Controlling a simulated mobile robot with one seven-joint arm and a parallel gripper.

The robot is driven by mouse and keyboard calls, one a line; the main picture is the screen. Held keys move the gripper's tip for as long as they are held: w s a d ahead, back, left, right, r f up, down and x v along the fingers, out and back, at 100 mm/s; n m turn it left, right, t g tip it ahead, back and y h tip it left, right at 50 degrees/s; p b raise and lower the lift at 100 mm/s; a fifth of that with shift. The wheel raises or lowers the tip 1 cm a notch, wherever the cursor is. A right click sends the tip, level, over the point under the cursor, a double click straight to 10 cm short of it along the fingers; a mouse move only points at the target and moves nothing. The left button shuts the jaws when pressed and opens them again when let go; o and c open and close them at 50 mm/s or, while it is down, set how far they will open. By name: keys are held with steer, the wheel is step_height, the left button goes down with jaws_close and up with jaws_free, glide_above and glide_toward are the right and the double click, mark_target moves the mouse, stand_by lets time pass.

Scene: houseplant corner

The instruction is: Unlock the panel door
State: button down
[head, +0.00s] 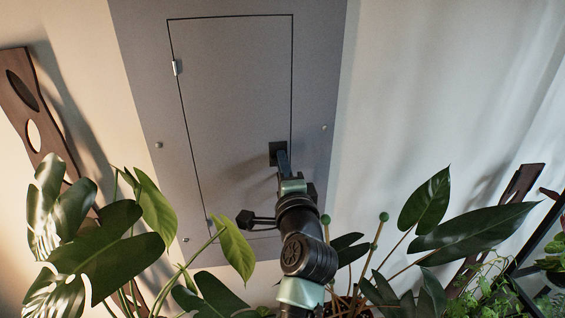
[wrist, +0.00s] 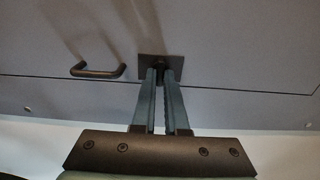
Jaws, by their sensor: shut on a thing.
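A grey panel door (head: 230,100) with a dark outline stands upright in front of me in the head view. A dark square lock plate (head: 275,153) sits near its right edge, partly hidden by my gripper (head: 283,163). In the wrist view the lock plate (wrist: 153,60) carries a small dark knob or key piece (wrist: 160,66). My gripper (wrist: 160,72) has its fingertips close together around that piece, against the plate. A dark bar handle (wrist: 98,71) is on the door to the left of the plate in the wrist view. The door looks closed.
A silver hinge (head: 176,68) is on the door's left edge. Large leafy plants (head: 120,240) stand low on the left, with more leaves (head: 470,230) on the right, close to my arm. Green-tipped stakes (head: 383,217) rise just right of it.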

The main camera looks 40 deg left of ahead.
steer(key=c, duration=0.9)
jaws_free()
steer(key=shift+c, duration=0.2)
steer(key=shift+d, duration=0.1)
steer(key=b+v, duration=0.4)
steer(key=v, duration=0.9)
